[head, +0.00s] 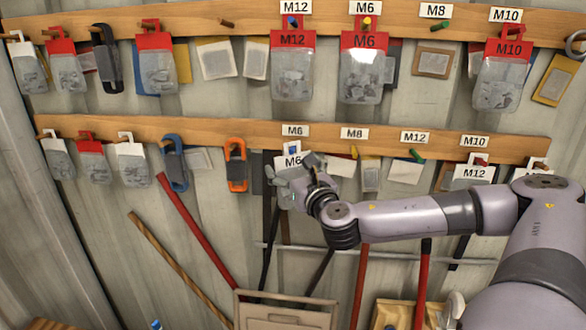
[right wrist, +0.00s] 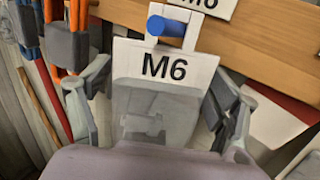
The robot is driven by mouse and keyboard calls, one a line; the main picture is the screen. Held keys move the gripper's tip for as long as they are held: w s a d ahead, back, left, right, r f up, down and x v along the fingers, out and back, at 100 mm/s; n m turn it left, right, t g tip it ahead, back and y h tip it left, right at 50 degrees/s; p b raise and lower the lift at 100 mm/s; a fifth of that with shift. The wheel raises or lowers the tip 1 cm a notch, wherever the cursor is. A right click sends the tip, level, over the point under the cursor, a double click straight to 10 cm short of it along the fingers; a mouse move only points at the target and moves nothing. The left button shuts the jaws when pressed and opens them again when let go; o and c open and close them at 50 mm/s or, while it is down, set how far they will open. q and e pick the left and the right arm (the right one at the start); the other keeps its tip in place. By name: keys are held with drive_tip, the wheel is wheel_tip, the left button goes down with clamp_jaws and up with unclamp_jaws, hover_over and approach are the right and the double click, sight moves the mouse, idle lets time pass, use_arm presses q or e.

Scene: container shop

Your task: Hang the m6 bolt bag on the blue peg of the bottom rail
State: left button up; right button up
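The m6 bolt bag (right wrist: 165,68) has a white header marked M6 and a clear pouch with grey bolts. It hangs upright at the blue peg (right wrist: 168,27), which pokes out through the hanger at its top. In the head view the bag (head: 292,161) is at the bottom rail (head: 220,130), under the M6 sign, partly hidden by my gripper. My right gripper (right wrist: 163,85) is open, with one finger on each side of the bag and gaps between. It also shows in the head view (head: 291,174). My left gripper is not in view.
An orange carabiner (head: 236,165) and a blue carabiner (head: 174,163) hang left of the bag. The green peg (head: 416,156) on the right is empty. The top rail (head: 210,21) holds red-header bags, including M12 (head: 292,75) and M6 (head: 364,75). Red handles lean below.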

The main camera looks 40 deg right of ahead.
drive_tip(key=shift+o, duration=1)
drive_tip(key=shift+f, duration=0.1)
